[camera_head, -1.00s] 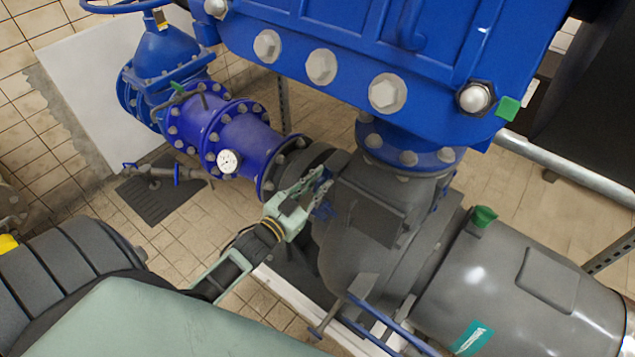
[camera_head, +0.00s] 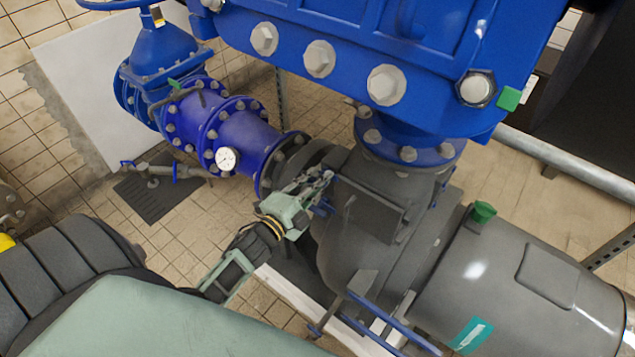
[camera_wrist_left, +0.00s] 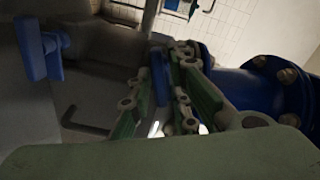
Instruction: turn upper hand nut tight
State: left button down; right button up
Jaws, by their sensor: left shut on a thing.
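My left gripper (camera_head: 322,184) reaches in from the left to the side of the grey pump casing (camera_head: 350,235). In the head view the fingers cover this nut almost wholly. A second blue hand nut (camera_wrist_left: 38,52) stands free at the left of the wrist view, apart from the fingers. A small blue part (camera_head: 319,210) shows just below the fingers in the head view. My right gripper is not in view.
The large blue housing (camera_head: 350,60) with big bolts overhangs the pump. A blue flanged pipe (camera_head: 245,140) with a gauge (camera_head: 227,159) runs behind the gripper. A grey motor (camera_head: 520,280) lies to the right. A blue bar (camera_head: 395,335) sits low in front. Tiled floor shows left of the gripper.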

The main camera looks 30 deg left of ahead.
pick_arm(q)
jog(key=shift+f+m+b, duration=0.15)
jog(key=shift+m+b, duration=0.35)
jog(key=shift+m, duration=1.5)
jog(key=shift+d, duration=0.1)
jog(key=c, duration=1.8)
grip_release()
jog(key=shift+c, duration=0.2)
jog(key=shift+s, duration=0.1)
jog(key=s+a, duration=0.1)
jog(key=s, duration=1)
jog(key=shift+s, duration=0.4)
